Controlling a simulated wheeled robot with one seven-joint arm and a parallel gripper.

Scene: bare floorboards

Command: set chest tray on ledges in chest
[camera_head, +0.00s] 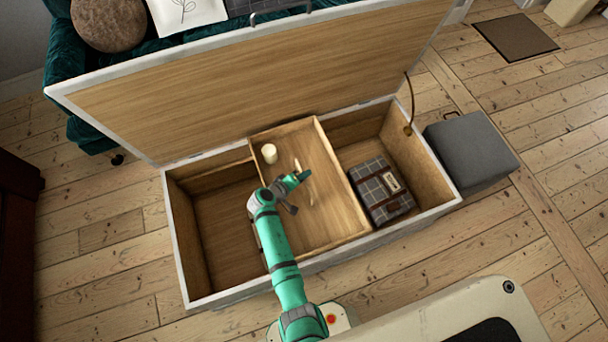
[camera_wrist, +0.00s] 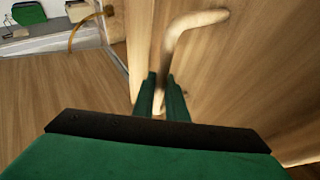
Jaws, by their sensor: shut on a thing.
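The wooden chest (camera_head: 183,262), with white edges, stands open with its lid (camera_head: 250,85) raised. The light wooden chest tray (camera_head: 335,190) lies crosswise over the middle of the chest, between its front and back walls. Whether both its ends rest on ledges is unclear; a wooden strip (camera_head: 213,172) runs along the back wall at left. My gripper (camera_head: 304,175) is over the tray, shut on its curved wooden handle (camera_wrist: 182,32). In the wrist view the fingers (camera_wrist: 161,92) close around the handle's lower part; the exact grip is partly hidden.
A white candle (camera_head: 269,153) stands in the tray's back left corner. A plaid item (camera_head: 381,190) lies in the chest's right part; the left part looks empty. A grey stool (camera_head: 470,152) stands close at right. A lid stay (camera_head: 411,105) rises at the right end.

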